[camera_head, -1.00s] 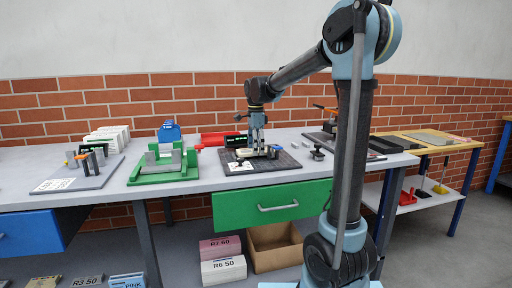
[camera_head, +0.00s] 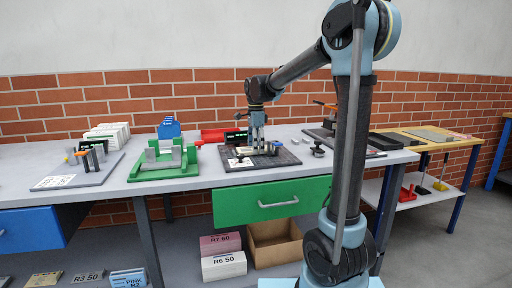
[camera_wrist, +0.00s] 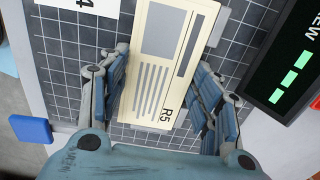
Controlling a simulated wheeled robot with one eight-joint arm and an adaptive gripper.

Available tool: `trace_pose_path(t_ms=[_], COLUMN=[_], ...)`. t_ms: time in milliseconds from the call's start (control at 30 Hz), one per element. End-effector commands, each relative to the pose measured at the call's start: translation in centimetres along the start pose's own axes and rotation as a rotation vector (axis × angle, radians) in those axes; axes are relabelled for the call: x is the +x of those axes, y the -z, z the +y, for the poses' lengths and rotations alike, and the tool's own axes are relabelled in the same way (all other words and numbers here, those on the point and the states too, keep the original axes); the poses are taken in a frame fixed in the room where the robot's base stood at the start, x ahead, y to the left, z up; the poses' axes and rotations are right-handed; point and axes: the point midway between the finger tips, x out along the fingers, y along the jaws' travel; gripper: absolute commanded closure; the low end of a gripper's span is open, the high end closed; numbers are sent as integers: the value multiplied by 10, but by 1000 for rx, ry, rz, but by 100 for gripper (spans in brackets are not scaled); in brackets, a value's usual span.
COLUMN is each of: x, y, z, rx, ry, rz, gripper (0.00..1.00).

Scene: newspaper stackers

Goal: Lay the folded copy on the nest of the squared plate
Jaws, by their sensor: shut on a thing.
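The folded copy (camera_wrist: 166,62) is cream, with grey printed blocks and the mark R5. It lies between the two fingers of my gripper (camera_wrist: 160,95) in the wrist view, which are shut on it. The squared plate (camera_wrist: 60,65) is dark with a pale grid and is under the copy. It also shows in the head view on the bench (camera_head: 287,160), with my gripper (camera_head: 257,150) low over it. Small light grey pieces show at the copy's edges in the wrist view, perhaps parts of the nest. I cannot tell whether the copy touches the plate.
A display with green bars (camera_wrist: 290,70) stands close on the right in the wrist view. A blue block (camera_wrist: 31,128) is at the left. In the head view a green fixture (camera_head: 163,172) and a grey plate (camera_head: 85,175) stand further left. A small dark knob (camera_head: 318,150) is to the right.

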Motion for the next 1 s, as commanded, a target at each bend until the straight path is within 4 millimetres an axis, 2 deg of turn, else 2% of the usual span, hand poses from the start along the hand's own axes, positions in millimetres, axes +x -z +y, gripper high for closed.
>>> trace_pose_path(t_ms=[67,100,167,533,667,767,1000], x=[1,1,1,1,-5,-17,-60], y=[0,0,0,0,0,0,0], z=[0,0,0,0,0,0,0], rx=[0,0,0,0,0,0,0], ry=[0,0,0,0,0,0,-1], rz=[0,0,0,0,0,0,0], gripper=[69,33,19,19,19,19,19])
